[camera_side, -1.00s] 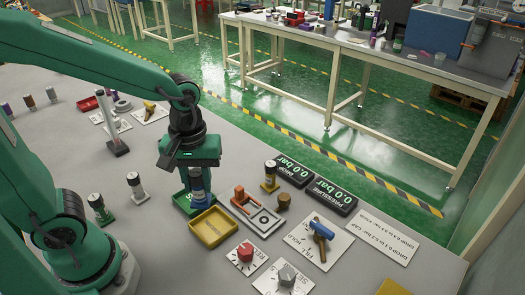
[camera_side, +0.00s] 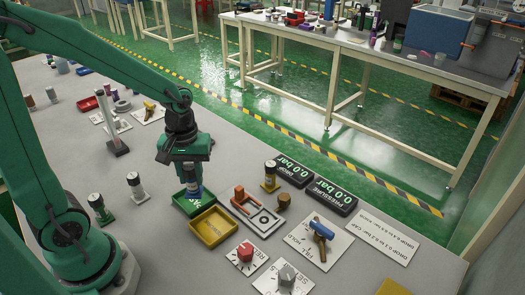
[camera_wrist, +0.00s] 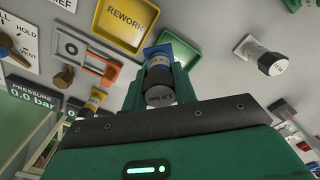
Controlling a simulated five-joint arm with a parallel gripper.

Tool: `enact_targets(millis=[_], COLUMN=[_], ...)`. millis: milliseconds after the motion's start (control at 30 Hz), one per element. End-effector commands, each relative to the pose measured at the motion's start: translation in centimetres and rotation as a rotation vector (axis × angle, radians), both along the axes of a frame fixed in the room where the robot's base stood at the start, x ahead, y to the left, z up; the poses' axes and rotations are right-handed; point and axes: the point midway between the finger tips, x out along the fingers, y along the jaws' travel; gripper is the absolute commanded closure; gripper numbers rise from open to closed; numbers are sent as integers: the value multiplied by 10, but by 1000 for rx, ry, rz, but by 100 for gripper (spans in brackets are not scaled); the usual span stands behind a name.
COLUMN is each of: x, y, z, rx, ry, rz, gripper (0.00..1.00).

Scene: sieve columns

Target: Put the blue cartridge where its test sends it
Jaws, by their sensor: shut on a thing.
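My gripper (camera_side: 190,178) points down over the green tray (camera_side: 180,204) in the side view, shut on the blue cartridge (camera_side: 195,189). The cartridge is upright, with its lower end at the green tray; I cannot tell whether it touches the tray floor. In the wrist view, the blue cartridge (camera_wrist: 158,76) shows its dark, printed cap between the green fingers. The yellow tray (camera_side: 213,228) lies beside the green one and looks empty; in the wrist view the yellow tray (camera_wrist: 122,25) reads REWORK. The test fixture (camera_side: 264,219) with its orange clamp stands to the right, with no cartridge in it.
A yellow-banded cartridge (camera_side: 270,176) stands behind the fixture. A green one (camera_side: 101,210) and a grey one (camera_side: 138,187) stand left. The drop display (camera_side: 294,170) and pressure display (camera_side: 332,194) read 0.0 bar. A blue-handled valve (camera_side: 321,230) and red knob (camera_side: 246,251) are at right.

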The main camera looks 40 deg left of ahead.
Motion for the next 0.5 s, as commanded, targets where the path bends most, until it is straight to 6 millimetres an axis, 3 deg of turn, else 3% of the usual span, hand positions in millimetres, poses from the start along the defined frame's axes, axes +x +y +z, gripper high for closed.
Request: enact_targets(millis=[200, 500], x=[10, 13], y=[26, 35], z=[-17, -22], rx=[0, 0], ry=[1, -1], rz=[4, -1], gripper=[100, 100])
